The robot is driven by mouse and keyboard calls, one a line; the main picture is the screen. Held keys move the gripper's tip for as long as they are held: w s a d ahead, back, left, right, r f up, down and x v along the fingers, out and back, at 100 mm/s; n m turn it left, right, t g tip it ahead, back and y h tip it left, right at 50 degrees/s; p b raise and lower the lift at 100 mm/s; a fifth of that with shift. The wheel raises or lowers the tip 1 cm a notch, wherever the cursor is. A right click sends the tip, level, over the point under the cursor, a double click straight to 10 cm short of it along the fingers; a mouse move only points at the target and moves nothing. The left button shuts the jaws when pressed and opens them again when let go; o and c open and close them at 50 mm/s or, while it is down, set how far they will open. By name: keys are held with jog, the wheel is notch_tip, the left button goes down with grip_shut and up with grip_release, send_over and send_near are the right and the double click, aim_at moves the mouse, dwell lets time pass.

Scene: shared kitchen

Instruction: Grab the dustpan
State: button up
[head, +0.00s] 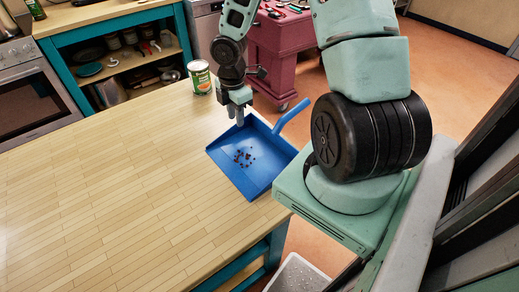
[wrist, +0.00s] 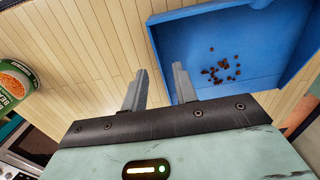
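A blue dustpan (head: 262,172) lies at the right corner of the wooden table, its handle (head: 292,115) pointing to the upper right. Small brown crumbs (head: 243,157) lie in its pan. My gripper (head: 239,120) is at the dustpan's back left edge in the head view, pointing down. In the wrist view, my gripper (wrist: 160,88) has its two fingers apart, with nothing visible gripped between them. The dustpan (wrist: 262,62) fills the upper right there, and the right finger overlaps its edge. Its handle is not visible in the wrist view. I cannot tell whether a finger touches the pan.
A green-labelled can (head: 200,77) stands behind and left of the dustpan; it also shows in the wrist view (wrist: 14,85). The wooden table (head: 120,180) is bare to the left. A red cart (head: 285,50) and teal shelves (head: 130,60) stand behind.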

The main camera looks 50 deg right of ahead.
notch_tip(320, 180, down, 3)
jog(key=shift+f, duration=0.15)
jog(key=shift+c, duration=0.3)
grip_shut()
